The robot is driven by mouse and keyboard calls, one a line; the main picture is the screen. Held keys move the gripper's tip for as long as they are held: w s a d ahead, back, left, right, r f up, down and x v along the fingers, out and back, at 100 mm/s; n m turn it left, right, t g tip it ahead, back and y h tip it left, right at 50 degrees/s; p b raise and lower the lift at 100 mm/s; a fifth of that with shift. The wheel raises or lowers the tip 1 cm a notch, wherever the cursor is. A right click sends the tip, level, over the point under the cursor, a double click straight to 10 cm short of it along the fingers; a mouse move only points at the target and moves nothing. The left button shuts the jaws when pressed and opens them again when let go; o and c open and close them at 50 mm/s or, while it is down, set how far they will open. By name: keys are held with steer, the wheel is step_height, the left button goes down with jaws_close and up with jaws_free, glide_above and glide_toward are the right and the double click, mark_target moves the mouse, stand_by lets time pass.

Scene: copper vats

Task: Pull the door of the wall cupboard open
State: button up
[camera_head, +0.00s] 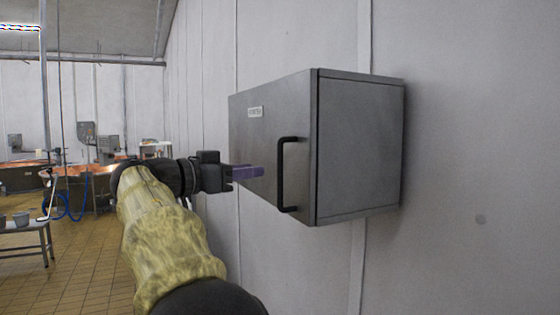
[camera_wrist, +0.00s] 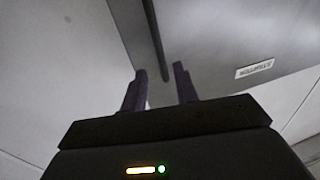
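The wall cupboard (camera_head: 360,145) is a grey metal box on the pale wall, its door (camera_head: 262,125) facing left and shut. A black upright bar handle (camera_head: 281,172) sits near the door's edge; in the wrist view the handle (camera_wrist: 154,40) is a dark bar running down to the gap between my fingertips. My gripper (camera_head: 262,172), with purple fingers, is in front of the door, just left of the handle and apart from it in the head view. In the wrist view my gripper (camera_wrist: 160,72) has its two fingers spread with nothing visibly held. Depth to the handle is unclear.
A small white label (camera_head: 255,112) is on the door and also shows in the wrist view (camera_wrist: 254,68). Copper vats (camera_head: 85,172) and a low table (camera_head: 25,238) stand far left. The tiled floor (camera_head: 85,275) between is largely clear.

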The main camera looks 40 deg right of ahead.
steer(key=d+p, duration=0.3)
steer(key=d, duration=0.6)
steer(key=shift+s, duration=0.2)
jaws_close()
